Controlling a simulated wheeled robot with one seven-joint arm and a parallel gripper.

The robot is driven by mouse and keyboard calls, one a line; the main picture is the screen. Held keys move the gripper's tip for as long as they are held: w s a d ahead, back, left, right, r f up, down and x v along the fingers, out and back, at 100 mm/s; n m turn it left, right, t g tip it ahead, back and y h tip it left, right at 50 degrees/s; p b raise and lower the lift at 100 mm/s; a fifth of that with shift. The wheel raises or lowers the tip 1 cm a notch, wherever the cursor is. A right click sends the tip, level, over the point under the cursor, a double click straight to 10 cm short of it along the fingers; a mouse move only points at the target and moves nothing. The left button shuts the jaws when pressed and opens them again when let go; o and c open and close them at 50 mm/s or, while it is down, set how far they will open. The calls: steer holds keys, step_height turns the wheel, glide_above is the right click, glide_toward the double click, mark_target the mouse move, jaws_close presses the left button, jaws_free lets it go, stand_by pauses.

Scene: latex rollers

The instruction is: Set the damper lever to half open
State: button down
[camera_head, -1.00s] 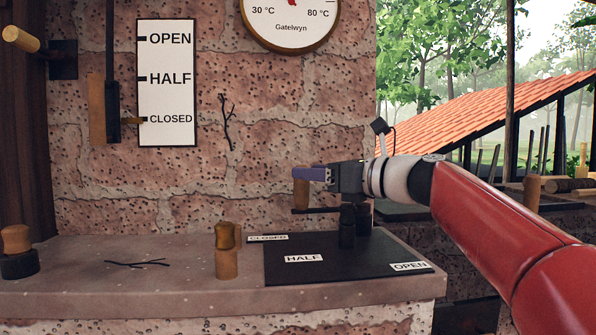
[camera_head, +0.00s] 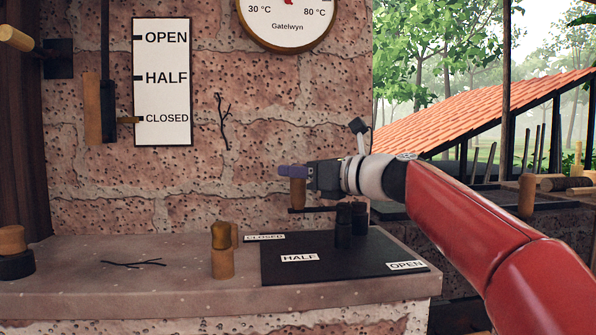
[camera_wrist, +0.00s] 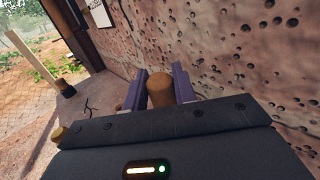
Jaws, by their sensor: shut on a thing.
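The damper lever is a dark flat arm (camera_head: 318,209) on a black post (camera_head: 344,232), with an upright wooden handle (camera_head: 298,194) at its left end. It points left, above the CLOSED label (camera_head: 265,237) side of the black plate (camera_head: 335,272). The HALF label (camera_head: 300,258) and OPEN label (camera_head: 405,265) lie nearer the front and right. My gripper (camera_head: 291,171) is shut on the handle's upper part; in the wrist view the handle (camera_wrist: 160,88) stands between the purple fingers. On the wall scale (camera_head: 162,100), a wooden pointer (camera_head: 128,120) is level with CLOSED.
A wooden peg-like object (camera_head: 222,255) stands left of the plate, and a dark-based knob (camera_head: 12,252) stands at the far left. A twig (camera_head: 133,263) lies between them. The porous brick wall (camera_head: 260,120) rises close behind my gripper.

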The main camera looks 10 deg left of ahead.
steer(key=shift+s, duration=0.1)
steer(key=s+d+n+g+y+p, duration=0.2)
steer(key=s+d+n+g+p, duration=0.2)
steer(key=s+n+g+p, duration=0.1)
steer(key=shift+s+d+n+g+p, duration=0.25)
steer(key=shift+s+n+g+p, duration=0.2)
steer(key=shift+g+p, duration=1.15)
steer(key=shift+f+g+b, duration=0.1)
steer(key=shift+g+b, duration=0.2)
steer(key=c, duration=1.2)
jaws_free()
steer(key=shift+o, duration=0.2)
steer(key=d, duration=0.8)
steer(key=shift+p, duration=0.4)
